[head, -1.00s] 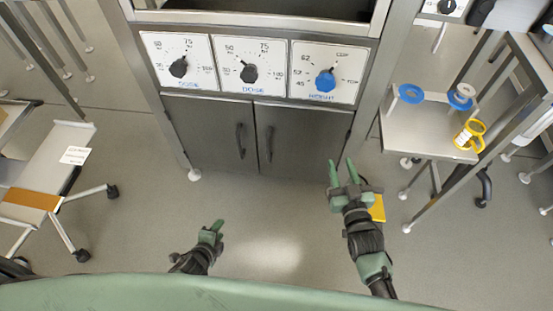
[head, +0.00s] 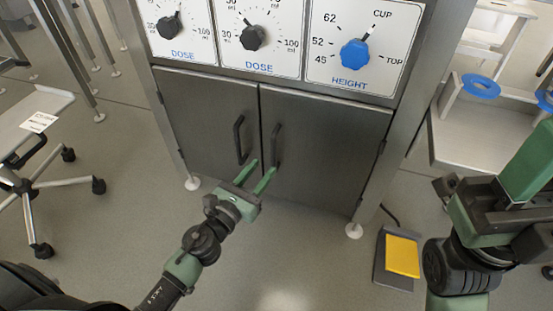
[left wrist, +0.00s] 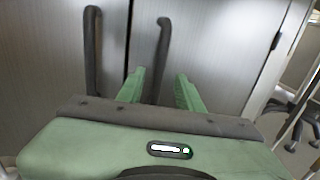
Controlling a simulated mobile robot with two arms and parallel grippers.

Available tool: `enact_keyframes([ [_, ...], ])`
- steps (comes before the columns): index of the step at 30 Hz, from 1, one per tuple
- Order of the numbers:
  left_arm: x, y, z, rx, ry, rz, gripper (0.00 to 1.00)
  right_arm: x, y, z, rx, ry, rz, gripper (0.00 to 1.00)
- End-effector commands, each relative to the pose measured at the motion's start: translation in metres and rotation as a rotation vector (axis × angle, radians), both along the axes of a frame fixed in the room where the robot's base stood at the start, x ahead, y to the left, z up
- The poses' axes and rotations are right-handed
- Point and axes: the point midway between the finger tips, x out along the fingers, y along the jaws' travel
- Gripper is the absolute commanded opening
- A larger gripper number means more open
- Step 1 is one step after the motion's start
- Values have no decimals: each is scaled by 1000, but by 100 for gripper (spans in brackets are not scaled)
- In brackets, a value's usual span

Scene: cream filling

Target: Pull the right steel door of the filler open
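The filler's right steel door (head: 325,150) is shut, level with the left door (head: 205,115). Its dark vertical bar handle (head: 275,146) is near the middle seam, beside the left door's handle (head: 239,138). My left gripper (head: 262,168) is open, with its fingertips at the lower end of the right handle. In the left wrist view the right handle (left wrist: 161,50) runs down between the two green fingers (left wrist: 160,88); I cannot tell whether either touches it. My right gripper (head: 520,175) is at the right edge, away from the doors, partly cut off; its opening is unclear.
Dose dials and the blue height dial (head: 355,53) are above the doors. A yellow pedal (head: 402,256) lies on the floor to the right of the filler. A side table (head: 470,135) stands at right, a wheeled stand (head: 28,185) at left. The floor before the doors is clear.

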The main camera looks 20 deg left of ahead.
Motion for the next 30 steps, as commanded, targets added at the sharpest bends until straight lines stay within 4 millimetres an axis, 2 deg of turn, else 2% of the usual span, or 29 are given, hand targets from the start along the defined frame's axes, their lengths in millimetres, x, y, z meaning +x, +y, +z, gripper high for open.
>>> enact_keyframes([
  [6,36,-8,2,-2,-1,0,36,2,0,-1,-1,16,0,36],
  [12,59,-14,1,-5,1,0,36,3,0,-2,-1,17,0,36],
  [23,66,-15,0,-4,3,0,36,3,0,-2,-2,18,0,36],
  [26,66,-15,0,-5,3,0,11,3,0,-2,-2,18,0,36],
  [27,66,-15,0,-5,3,0,0,3,0,-2,-2,18,0,36],
  [30,66,-15,0,-5,3,0,0,3,0,-2,-2,18,1,36],
])
